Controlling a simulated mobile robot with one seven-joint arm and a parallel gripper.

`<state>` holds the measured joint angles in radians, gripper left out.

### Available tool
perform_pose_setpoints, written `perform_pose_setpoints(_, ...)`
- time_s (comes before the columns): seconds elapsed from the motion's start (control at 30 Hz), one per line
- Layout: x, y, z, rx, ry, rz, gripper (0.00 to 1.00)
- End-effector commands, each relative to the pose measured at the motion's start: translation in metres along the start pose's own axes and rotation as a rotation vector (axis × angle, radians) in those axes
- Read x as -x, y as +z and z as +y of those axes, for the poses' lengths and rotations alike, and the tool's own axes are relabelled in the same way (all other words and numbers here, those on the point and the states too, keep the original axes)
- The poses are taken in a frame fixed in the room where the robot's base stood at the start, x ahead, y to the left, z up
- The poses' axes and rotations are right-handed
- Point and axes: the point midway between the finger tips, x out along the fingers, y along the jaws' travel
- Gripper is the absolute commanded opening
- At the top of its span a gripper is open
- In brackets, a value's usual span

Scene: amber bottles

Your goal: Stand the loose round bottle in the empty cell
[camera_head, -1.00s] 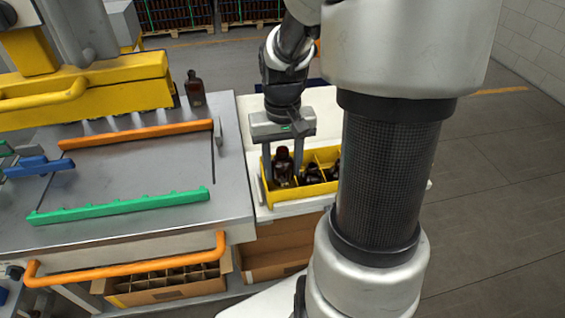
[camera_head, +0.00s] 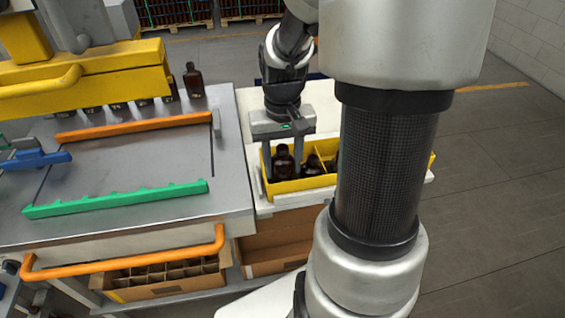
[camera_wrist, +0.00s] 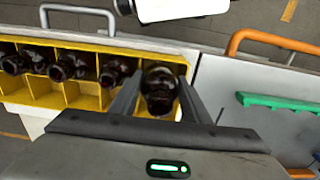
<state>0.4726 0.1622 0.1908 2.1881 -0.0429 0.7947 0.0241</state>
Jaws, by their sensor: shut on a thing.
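A dark amber round bottle (camera_head: 283,164) is upright between the fingers of my gripper (camera_head: 282,172). It stands inside the left end of the yellow divided crate (camera_head: 300,184) in the head view. In the wrist view the bottle (camera_wrist: 160,90) shows from above, between both fingers of my gripper (camera_wrist: 158,100), in the crate's end cell. My gripper is shut on it. The crate's front wall hides its base, so I cannot tell whether it touches the cell floor. Other dark bottles (camera_wrist: 67,67) stand in the neighbouring cells.
The crate sits on a white surface (camera_head: 242,120) beside the steel table (camera_head: 130,160). Another amber bottle (camera_head: 194,80) stands at the table's back, by the yellow machine (camera_head: 85,75). Orange (camera_head: 135,127) and green rails (camera_head: 115,199) cross the table. A divided cardboard box (camera_head: 165,282) is below.

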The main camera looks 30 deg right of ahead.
Motion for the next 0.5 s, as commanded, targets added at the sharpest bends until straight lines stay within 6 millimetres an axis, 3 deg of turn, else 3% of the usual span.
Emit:
perform_pose_setpoints(0.1,-0.0028,-0.0001,0.0,0.0,0.0,0.0,0.19)
perform_pose_setpoints(0.13,-0.0017,-0.0002,-0.0001,0.0,0.0,0.001,0.48)
perform_pose_setpoints(0.23,-0.0016,-0.0001,-0.0002,0.0,0.0,0.0,0.65)
perform_pose_setpoints(0.5,0.0033,-0.0006,-0.0004,0.001,0.0,0.002,0.65)
